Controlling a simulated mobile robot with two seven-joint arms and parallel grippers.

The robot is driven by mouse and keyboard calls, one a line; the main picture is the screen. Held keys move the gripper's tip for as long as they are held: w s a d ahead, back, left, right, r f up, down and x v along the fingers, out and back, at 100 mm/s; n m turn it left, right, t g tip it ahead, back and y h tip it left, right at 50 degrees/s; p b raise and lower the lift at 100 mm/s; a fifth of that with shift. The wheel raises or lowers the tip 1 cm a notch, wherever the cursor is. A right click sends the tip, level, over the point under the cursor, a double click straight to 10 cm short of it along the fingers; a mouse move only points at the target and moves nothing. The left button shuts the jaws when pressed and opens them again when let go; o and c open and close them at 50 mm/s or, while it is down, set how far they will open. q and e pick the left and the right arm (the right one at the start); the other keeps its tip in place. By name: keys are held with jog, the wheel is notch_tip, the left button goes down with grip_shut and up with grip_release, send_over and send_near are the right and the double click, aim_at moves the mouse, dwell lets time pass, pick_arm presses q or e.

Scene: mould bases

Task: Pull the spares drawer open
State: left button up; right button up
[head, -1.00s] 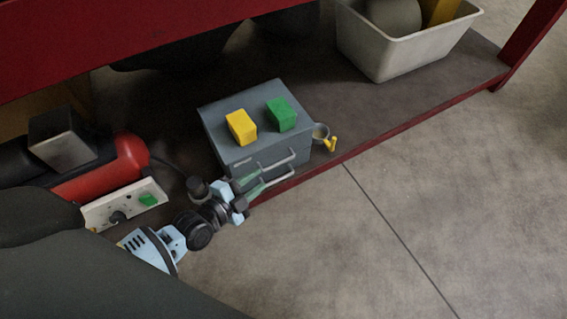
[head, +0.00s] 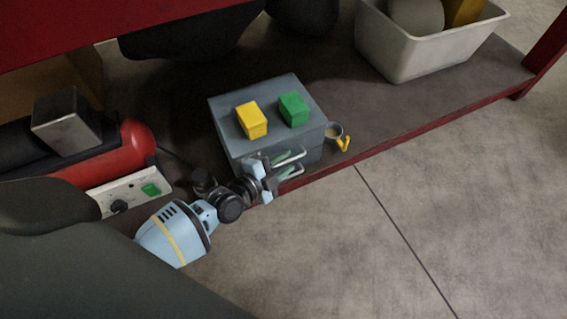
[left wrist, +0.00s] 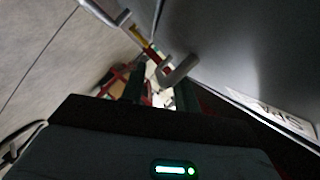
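The grey drawer cabinet (head: 232,140) stands on the low shelf, with two light bar handles (head: 292,158) on its front. My left gripper (head: 286,165) is at these handles, its greenish fingers apart. In the left wrist view the gripper (left wrist: 161,90) is open, and a hooked handle (left wrist: 181,70) shows between and just beyond the fingertips. I cannot tell whether they touch it. A white label (left wrist: 272,115) with partly readable letters is on the grey drawer face. A second handle (left wrist: 106,12) shows at upper left. The drawers look shut. My right gripper is not in view.
A yellow block (head: 251,119) and a green block (head: 294,108) sit on the cabinet. A red cylinder (head: 135,145) and a white socket strip (head: 128,193) lie left. The floor in front is clear.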

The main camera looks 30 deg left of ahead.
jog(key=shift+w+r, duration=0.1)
pick_arm(q)
jog(key=shift+c, duration=1.2)
grip_shut()
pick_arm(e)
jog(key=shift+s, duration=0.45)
pick_arm(q)
jog(key=shift+s, duration=0.1)
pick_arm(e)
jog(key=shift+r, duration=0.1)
pick_arm(q)
jog(key=s+d+p, duration=0.6)
jog(key=s+d, duration=0.3)
jog(key=d, duration=0.2)
jog(key=shift+d, duration=0.4)
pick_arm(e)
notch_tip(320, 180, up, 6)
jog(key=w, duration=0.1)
